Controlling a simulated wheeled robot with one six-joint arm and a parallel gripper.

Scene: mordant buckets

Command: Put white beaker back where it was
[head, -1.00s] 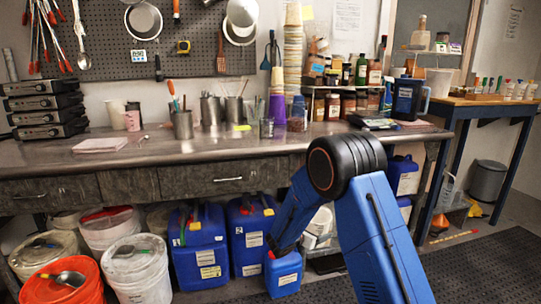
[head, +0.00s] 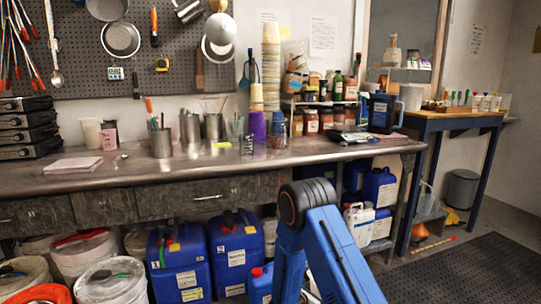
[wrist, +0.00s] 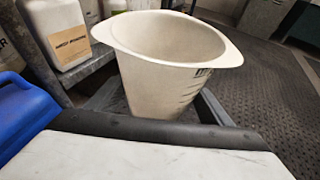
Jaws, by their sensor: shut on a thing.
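The white beaker (wrist: 165,75) is in the wrist view, a tapered cup with a wide rim, a pouring lip and dark marks on its right side. It looks empty and about upright. My gripper (wrist: 158,97) is shut on it, with dark fingers along its left and right sides. The beaker and the gripper do not show in the head view, where my blue arm bends down past the lower edge. I cannot tell how far the beaker's base is from what lies below it.
A white labelled jug (wrist: 65,35) on a low shelf stands behind the beaker. A blue container (wrist: 22,118) is close at left. Dark mat (wrist: 275,85) lies open at right. The steel bench (head: 215,158) has several blue jugs (head: 237,253) and buckets (head: 108,282) under it.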

